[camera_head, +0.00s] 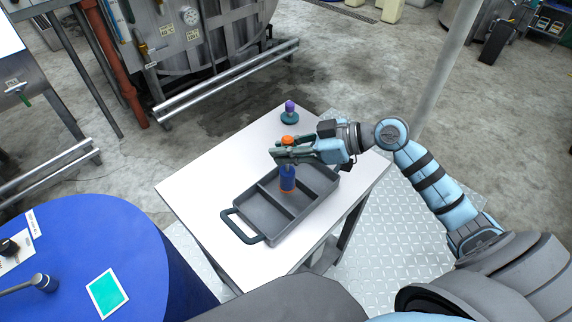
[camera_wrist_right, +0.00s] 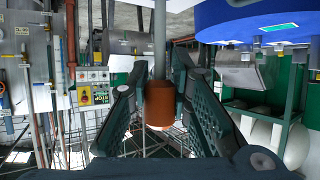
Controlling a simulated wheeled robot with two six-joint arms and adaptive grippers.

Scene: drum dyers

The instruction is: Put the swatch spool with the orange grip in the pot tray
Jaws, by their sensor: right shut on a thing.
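The swatch spool has an orange grip (camera_head: 289,140) on top and a blue body (camera_head: 287,178) with an orange band low down. My right gripper (camera_head: 284,155) is shut on the spool near its grip. The orange grip (camera_wrist_right: 159,104) also shows between the two fingers in the right wrist view. The spool is roughly upright, with its lower end over or inside the grey pot tray (camera_head: 246,226). I cannot tell whether it touches the tray floor. The tray has dividers and a handle at its lower left. My left gripper is not in view.
A purple-topped spool with a teal base (camera_head: 290,116) stands on the white table (camera_head: 190,187) behind the tray. A blue drum (camera_head: 135,238) stands left of the table. A pale pole (camera_head: 446,65) rises at the right. The table's left part is clear.

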